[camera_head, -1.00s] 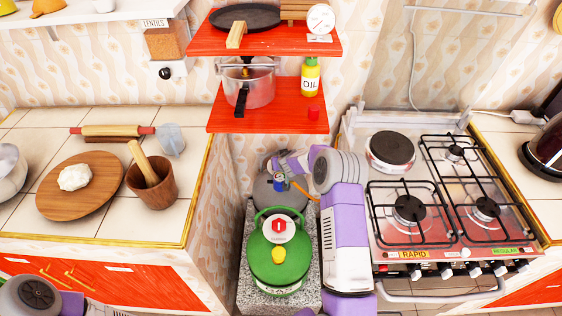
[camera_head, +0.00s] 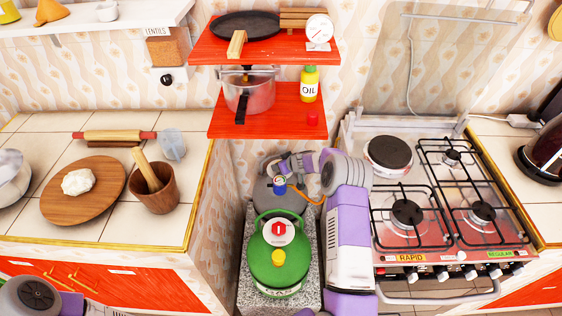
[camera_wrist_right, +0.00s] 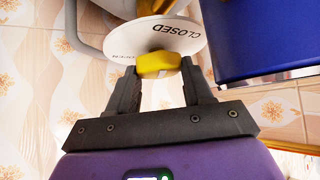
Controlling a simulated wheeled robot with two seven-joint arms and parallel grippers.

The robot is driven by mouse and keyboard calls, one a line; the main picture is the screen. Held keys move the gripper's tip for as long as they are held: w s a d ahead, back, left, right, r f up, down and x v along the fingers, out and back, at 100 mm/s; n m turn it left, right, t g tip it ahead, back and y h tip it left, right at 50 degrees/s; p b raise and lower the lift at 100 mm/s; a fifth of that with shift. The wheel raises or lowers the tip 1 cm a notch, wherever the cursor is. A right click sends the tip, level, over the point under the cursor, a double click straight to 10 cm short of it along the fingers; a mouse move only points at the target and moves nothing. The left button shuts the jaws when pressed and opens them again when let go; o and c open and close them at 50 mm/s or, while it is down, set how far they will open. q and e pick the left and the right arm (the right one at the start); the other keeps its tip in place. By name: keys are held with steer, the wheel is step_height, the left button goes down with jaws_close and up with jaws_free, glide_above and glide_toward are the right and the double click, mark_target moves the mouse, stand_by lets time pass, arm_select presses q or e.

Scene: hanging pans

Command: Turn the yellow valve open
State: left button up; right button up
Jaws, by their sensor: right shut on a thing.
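The yellow valve (camera_wrist_right: 160,62) is a small rounded knob in front of a white disc (camera_wrist_right: 155,38) lettered CLOSED and OPEN. In the right wrist view my right gripper (camera_wrist_right: 159,72) has its dark fingers on either side of the knob, shut on it. In the head view the right gripper (camera_head: 277,166) reaches in from the right, at the top of the grey cylinder (camera_head: 280,197) beside a blue fitting (camera_head: 280,184). The valve cannot be made out there. My left arm shows only at the bottom left corner; its gripper is out of view.
A green gas cylinder (camera_head: 279,262) stands in front of the grey one, between the left counter (camera_head: 100,222) and the stove (camera_head: 440,250). Red shelves (camera_head: 290,118) with a pot (camera_head: 250,92) and oil bottle (camera_head: 309,84) hang just above my right arm. An orange hose (camera_head: 308,198) runs past my arm.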

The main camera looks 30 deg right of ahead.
steer(key=shift+d+r+n+y+p, duration=0.1)
steer(key=shift+r+n+y+p, duration=0.15)
steer(key=shift+n+y+p, duration=0.85)
arm_select(q)
step_height(320, 180, up, 4)
arm_select(e)
steer(key=shift+w+f+n+g, duration=0.1)
steer(key=shift+f+n+g, duration=0.05)
steer(key=shift+n+g, duration=0.2)
steer(key=shift+d+f+n+y, duration=0.1)
steer(key=shift+f+n+y, duration=0.15)
steer(key=shift+n, duration=0.3)
steer(key=n+g+y+b, duration=0.1)
steer(key=n+y+b, duration=0.1)
steer(key=b, duration=0.3)
steer(key=shift+n, duration=0.4)
arm_select(q)
step_height(320, 180, down, 8)
steer(key=b, duration=0.2)
steer(key=shift+r, duration=0.2)
arm_select(e)
steer(key=shift+r+n+g+y, duration=0.1)
steer(key=shift+n+g+y, duration=0.25)
steer(key=shift+n+g, duration=0.15)
steer(key=o, duration=1)
steer(key=shift+o, duration=0.2)
